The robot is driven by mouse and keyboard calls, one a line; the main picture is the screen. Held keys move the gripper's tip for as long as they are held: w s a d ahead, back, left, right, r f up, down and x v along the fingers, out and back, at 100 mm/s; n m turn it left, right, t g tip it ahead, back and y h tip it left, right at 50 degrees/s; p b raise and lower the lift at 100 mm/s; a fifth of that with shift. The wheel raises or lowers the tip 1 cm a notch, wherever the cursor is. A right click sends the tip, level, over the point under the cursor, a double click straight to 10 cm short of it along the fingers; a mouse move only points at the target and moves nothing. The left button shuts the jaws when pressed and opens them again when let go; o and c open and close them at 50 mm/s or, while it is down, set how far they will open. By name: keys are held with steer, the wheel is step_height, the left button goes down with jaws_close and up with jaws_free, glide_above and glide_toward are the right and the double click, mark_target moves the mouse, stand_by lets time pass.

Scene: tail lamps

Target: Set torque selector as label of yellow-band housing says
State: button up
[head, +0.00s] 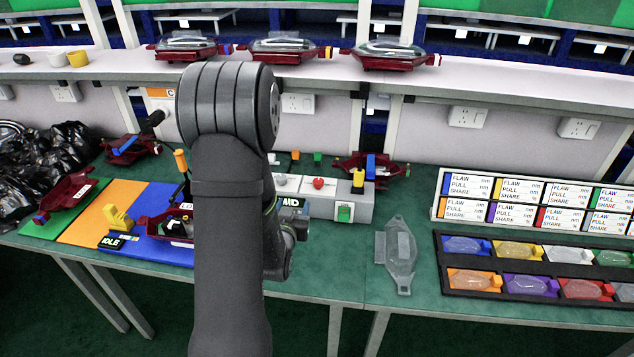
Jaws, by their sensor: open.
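Dark red housings with clear lenses stand on the back shelf. A grey control box (352,208) with a red knob (318,183) and a green button (344,213) stands mid-table. An "MD" label (291,202) and a partly covered "LO" label (187,206) flank my arm. I cannot tell which part is the torque selector or its setting. My gripper is hidden behind my arm.
More red housings lie at left (68,193), back left (131,149) and behind the control box (372,166). A clear lens (398,256) lies right of centre. A black lens tray (443,268) and a "FLAW PULL SHARE" card board (436,205) fill the right.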

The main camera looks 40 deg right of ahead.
mark_target(319, 186)
step_height(319, 186, down, 5)
steer(key=s+d+h, duration=0.2)
steer(key=d, duration=0.1)
steer(key=shift+m, duration=0.3)
steer(key=x, duration=1.7)
steer(key=shift+w+a+r, duration=0.1)
steer(key=shift+r, duration=0.15)
steer(key=c, duration=1)
steer(key=shift+t, duration=0.3)
steer(key=shift+n+t+y, duration=1.4)
steer(key=shift+n+y, duration=0.1)
steer(key=shift+y, duration=0.1)
